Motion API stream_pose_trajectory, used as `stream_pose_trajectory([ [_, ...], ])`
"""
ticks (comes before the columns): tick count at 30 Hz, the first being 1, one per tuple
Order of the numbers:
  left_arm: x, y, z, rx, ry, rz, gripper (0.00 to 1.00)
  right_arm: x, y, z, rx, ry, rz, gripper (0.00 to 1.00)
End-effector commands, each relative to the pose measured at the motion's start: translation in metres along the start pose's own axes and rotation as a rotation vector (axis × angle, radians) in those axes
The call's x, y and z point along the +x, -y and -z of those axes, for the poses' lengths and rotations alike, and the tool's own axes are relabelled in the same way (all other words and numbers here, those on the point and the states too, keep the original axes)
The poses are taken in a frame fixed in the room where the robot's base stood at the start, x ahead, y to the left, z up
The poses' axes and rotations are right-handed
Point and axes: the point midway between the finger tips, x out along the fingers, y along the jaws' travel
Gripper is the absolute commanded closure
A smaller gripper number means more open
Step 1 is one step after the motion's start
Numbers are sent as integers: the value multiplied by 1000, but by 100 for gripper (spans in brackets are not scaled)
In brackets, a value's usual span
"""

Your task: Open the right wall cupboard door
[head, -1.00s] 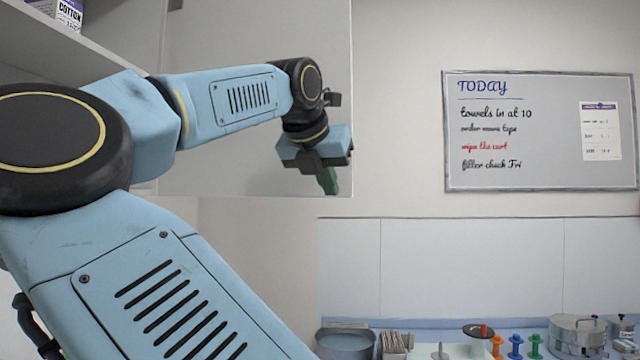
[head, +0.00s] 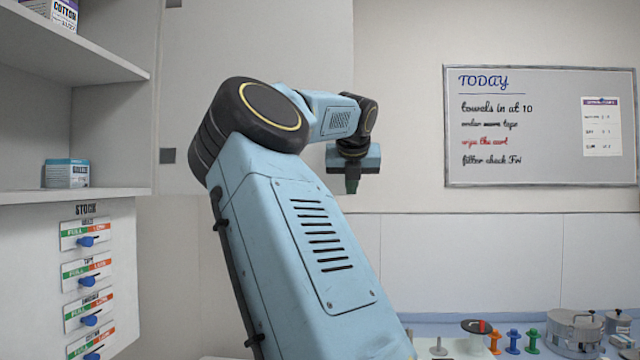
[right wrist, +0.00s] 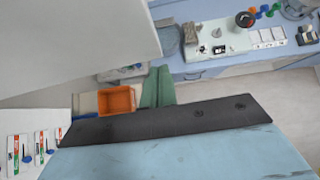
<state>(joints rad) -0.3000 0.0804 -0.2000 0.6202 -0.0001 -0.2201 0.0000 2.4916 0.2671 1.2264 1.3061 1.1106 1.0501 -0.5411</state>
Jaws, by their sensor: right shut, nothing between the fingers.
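The right wall cupboard door (head: 260,50) is a pale flat panel at the upper middle of the head view. It stands swung open to the right of the cupboard (head: 95,120), whose shelves show at the left. My right gripper (head: 352,186) is by the door's lower right corner, with its green fingers pointing down. The fingers are shut and empty; they also show in the right wrist view (right wrist: 158,86). A large pale panel (right wrist: 70,40), likely the door, fills that view's upper left. I cannot tell whether my arm touches the door. My left gripper is out of view.
A cotton box (head: 58,12) and a small teal-topped box (head: 67,173) stand on the shelves. Below is a stock board (head: 88,270) with blue sliders. A whiteboard (head: 540,125) hangs right. A counter with several items (head: 575,330) runs below it. An orange bin (right wrist: 117,99) shows in the wrist view.

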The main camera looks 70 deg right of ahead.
Motion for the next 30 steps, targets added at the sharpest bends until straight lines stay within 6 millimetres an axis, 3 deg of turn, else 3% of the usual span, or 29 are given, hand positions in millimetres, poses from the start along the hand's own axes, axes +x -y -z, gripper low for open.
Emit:
stream_pose_trajectory([
  [8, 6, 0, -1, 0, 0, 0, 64, -3, 0, 5, 0, 1, 2, 100],
  [14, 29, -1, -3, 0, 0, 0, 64, -19, -3, 23, -1, 4, 0, 100],
  [16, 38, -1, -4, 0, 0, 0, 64, -28, -3, 32, -1, 5, -1, 100],
  [24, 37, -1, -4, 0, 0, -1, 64, -94, -2, 27, -2, 4, 0, 100],
  [30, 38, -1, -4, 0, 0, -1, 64, -122, -1, 27, 0, 1, 0, 100],
])
